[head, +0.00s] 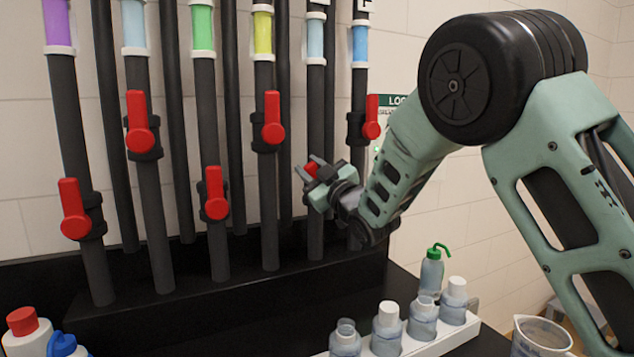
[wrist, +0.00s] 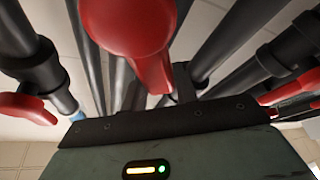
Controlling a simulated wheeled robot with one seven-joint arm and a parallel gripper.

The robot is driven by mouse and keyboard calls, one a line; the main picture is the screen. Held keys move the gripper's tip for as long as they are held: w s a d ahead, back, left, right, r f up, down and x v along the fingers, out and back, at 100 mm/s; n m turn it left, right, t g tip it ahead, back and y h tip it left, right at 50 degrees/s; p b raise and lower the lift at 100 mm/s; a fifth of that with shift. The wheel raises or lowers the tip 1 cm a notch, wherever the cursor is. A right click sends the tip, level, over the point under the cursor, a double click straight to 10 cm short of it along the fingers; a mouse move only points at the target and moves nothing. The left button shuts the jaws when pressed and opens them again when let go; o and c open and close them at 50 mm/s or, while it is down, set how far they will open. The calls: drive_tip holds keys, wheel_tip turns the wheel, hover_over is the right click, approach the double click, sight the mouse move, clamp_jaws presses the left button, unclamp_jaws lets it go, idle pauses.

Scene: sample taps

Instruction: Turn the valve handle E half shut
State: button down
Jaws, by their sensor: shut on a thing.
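The row of dark upright pipes carries red valve handles and coloured bands. The fifth pipe from the left, with a light blue band (head: 315,40), has its red handle E (head: 306,172) low down, mostly hidden by my gripper (head: 318,182). My gripper reaches in from the right and is shut on this handle; only small red parts show around the jaws, so its exact angle cannot be told. In the wrist view a large red handle (wrist: 130,35) fills the upper middle, above the gripper body; the fingertips are not clear there.
Other red handles stand close by: on the yellow-band pipe (head: 272,118), the green-band pipe (head: 214,193) and the rightmost pipe (head: 372,118). Below are a white rack (head: 440,343) of bottles, a green-topped wash bottle (head: 432,272) and a beaker (head: 541,338).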

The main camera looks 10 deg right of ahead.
drive_tip(key=shift+s+a+f+n+g+y+b, duration=0.1)
drive_tip(key=shift+a+f+n+g+y+b, duration=0.2)
drive_tip(key=shift+n+b, duration=0.5)
drive_tip(key=shift+s+a+f+n+g+y+b, duration=0.15)
drive_tip(key=shift+a+f+n+g+b, duration=0.3)
drive_tip(key=shift+n, duration=0.45)
drive_tip(key=shift+w+r+y, duration=0.1)
drive_tip(key=shift+r+y, duration=0.1)
drive_tip(key=shift+y, duration=0.05)
drive_tip(key=c, duration=1.1)
unclamp_jaws()
drive_tip(key=b+v, duration=0.5)
drive_tip(key=v, duration=1.2)
drive_tip(key=shift+s+f, duration=0.15)
drive_tip(key=shift+s, duration=0.1)
